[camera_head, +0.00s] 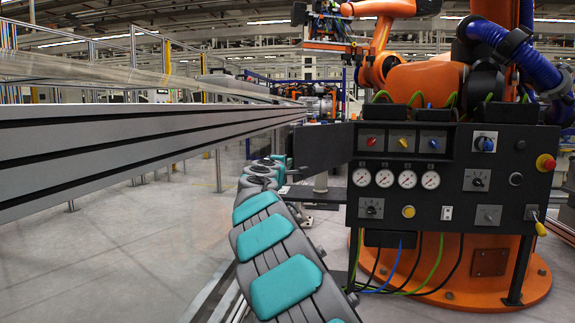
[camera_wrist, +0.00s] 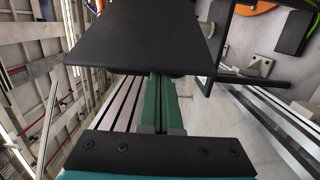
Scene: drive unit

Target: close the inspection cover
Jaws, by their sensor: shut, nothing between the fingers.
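The inspection cover (camera_head: 322,147) is a dark flat panel. It stands open, sticking out to the left from the left edge of the black control box (camera_head: 455,180). In the wrist view the cover (camera_wrist: 145,35) is a large dark plate across the top middle. My gripper (camera_wrist: 162,82) has green fingers, which lie together and empty. Their tips reach the lower edge of the plate; I cannot tell whether they touch it. In the head view my gripper is small, at the end of my teal and grey arm, just left of the cover, and mostly hidden.
The box front carries gauges, knobs and a red emergency button (camera_head: 545,162). Cables hang below it. An orange robot arm (camera_head: 430,80) stands behind it. A long grey slatted beam (camera_head: 130,135) runs along the left. The floor (camera_head: 130,260) at lower left is clear.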

